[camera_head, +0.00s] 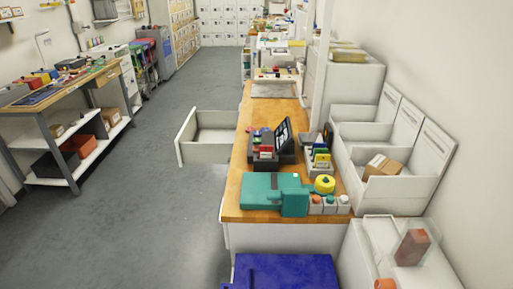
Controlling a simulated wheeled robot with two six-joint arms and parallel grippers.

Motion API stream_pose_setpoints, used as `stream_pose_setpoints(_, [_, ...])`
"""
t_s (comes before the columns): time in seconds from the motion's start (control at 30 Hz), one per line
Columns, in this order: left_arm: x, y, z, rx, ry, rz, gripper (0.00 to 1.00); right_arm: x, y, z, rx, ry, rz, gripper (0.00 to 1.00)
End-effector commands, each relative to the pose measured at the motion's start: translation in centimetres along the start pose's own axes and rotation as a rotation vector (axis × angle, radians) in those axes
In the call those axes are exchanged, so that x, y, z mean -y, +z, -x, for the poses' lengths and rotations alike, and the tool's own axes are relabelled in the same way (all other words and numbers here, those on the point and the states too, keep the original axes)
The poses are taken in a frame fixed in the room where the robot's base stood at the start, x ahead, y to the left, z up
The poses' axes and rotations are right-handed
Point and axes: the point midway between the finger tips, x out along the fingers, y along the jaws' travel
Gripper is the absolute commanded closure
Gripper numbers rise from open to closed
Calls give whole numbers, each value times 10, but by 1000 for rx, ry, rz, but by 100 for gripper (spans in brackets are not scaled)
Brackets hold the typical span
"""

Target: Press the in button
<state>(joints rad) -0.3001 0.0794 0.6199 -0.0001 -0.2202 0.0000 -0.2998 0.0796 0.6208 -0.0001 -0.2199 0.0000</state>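A row of small grey boxes with coloured round tops, which look like buttons (330,206), stands at the near right corner of the wooden counter (240,207). Any lettering on them is too small to read, so I cannot tell which one is the in button. A teal device (262,190) lies just left of them, and a yellow round object (325,184) sits just behind them. Neither of my grippers shows in the head view.
An open white drawer (203,152) sticks out left of the counter. A dark screen unit (284,138) stands on it. White bins (385,186) line its right side. A blue flat-topped object (285,272) is at the near edge. The grey floor on the left is clear.

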Motion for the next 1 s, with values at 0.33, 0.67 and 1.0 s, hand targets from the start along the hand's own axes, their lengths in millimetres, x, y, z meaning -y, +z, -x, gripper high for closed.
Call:
stream_pose_setpoints(0.33, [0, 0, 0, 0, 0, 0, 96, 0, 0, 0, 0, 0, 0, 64])
stream_pose_setpoints(0.67, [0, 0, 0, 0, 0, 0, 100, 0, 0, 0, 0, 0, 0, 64])
stream_pose_setpoints(1.0, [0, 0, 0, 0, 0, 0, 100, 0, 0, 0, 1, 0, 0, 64])
